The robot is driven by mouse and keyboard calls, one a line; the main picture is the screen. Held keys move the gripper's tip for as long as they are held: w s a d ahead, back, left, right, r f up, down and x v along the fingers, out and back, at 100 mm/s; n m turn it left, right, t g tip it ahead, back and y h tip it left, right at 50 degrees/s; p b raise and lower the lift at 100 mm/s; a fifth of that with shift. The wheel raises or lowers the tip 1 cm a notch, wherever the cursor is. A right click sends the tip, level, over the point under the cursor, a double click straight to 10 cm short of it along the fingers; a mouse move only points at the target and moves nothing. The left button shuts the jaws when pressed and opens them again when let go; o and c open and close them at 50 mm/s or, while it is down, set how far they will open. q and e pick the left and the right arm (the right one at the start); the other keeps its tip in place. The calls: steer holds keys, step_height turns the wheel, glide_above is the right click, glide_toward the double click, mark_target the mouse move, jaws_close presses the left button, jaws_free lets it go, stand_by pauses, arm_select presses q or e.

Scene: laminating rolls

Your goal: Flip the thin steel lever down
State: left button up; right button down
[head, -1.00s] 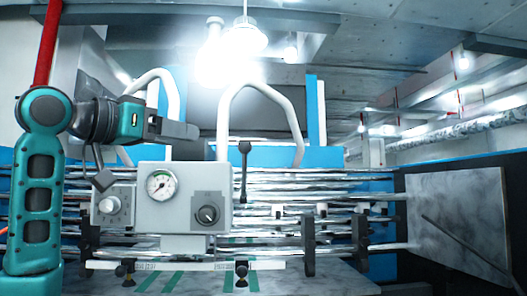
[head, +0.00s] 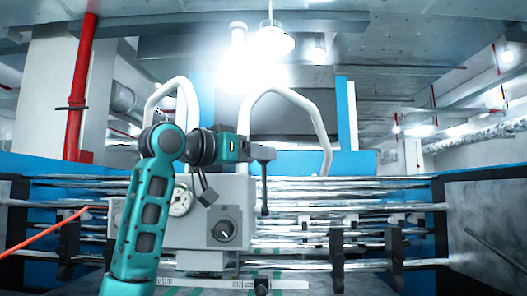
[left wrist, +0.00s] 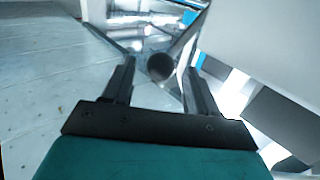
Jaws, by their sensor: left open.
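The thin steel lever (head: 265,188) stands upright at the right side of the grey control box (head: 240,192). Its top end is partly hidden by my left gripper (head: 266,153), which reaches it from the left. In the left wrist view, the lever's dark round knob (left wrist: 160,67) shows between the two open fingertips, with a gap on each side. My left gripper is open and is not closed on anything. My right gripper is not in view.
The box carries a dial gauge (head: 181,200), partly covered by my arm, and a black rotary knob (head: 224,230). White curved tubes (head: 318,112) rise behind it. Several shiny rolls (head: 370,207) run across the back. A red pipe (head: 80,90) stands at the left.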

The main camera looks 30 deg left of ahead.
arm_select(q)
steer(key=shift+x, duration=1.4)
steer(key=shift+c, duration=0.3)
jaws_close()
